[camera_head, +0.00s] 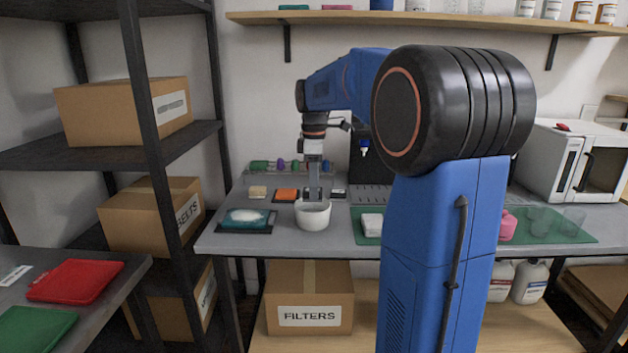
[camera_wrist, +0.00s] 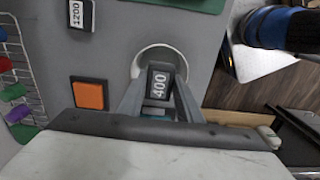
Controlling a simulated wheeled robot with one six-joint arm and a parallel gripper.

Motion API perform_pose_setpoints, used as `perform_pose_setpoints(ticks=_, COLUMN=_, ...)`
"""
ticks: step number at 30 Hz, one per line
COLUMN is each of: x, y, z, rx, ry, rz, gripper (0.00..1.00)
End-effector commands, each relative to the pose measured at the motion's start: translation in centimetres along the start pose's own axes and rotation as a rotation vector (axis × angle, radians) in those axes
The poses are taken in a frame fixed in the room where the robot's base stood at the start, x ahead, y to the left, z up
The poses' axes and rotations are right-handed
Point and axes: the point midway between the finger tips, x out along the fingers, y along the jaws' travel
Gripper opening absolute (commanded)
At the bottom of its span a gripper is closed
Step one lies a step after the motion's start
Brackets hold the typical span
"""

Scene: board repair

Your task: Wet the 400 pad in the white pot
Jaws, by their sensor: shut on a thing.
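The white pot (camera_head: 313,218) stands on the grey bench in the head view. Its pale round rim (camera_wrist: 150,54) also shows in the wrist view. My gripper (camera_head: 314,197) points straight down over the pot, with its fingertips at about rim height or just inside. In the wrist view my gripper (camera_wrist: 160,92) is shut on the 400 pad (camera_wrist: 158,82), a dark block with a white "400" label. The pad overlaps the pot's opening there. The pot's near wall hides the pad in the head view, and I cannot tell whether it touches water.
An orange pad (camera_head: 286,195), a pale pad (camera_head: 257,192) and the 1200 pad (camera_wrist: 80,14) lie near the pot. A dark tray (camera_head: 262,229) with a blue-and-white item is left of it. A green mat (camera_head: 366,239) lies to the right. A wire rack (camera_wrist: 22,70) stands behind.

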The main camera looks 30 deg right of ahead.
Motion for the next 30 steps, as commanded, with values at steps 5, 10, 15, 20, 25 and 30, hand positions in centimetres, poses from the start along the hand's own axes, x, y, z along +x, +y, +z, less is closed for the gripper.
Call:
perform_pose_setpoints(ticks=5, x=1.5, y=0.0, z=0.0, rx=0.0, ry=0.0, rz=-0.001, gripper=0.14)
perform_pose_setpoints(ticks=10, x=2.9, y=-0.1, z=0.0, rx=0.0, ry=-0.001, rz=-0.002, gripper=0.14)
perform_pose_setpoints(ticks=15, x=4.0, y=0.0, z=0.0, rx=0.0, ry=0.0, rz=0.0, gripper=0.14)
perform_pose_setpoints(ticks=20, x=4.6, y=0.0, z=0.0, rx=0.0, ry=0.0, rz=-0.001, gripper=0.14)
perform_pose_setpoints(ticks=25, x=4.8, y=0.0, z=0.0, rx=0.0, ry=0.0, rz=0.0, gripper=0.14)
perform_pose_setpoints(ticks=30, x=4.8, y=0.0, z=0.0, rx=0.0, ry=0.0, rz=0.001, gripper=0.14)
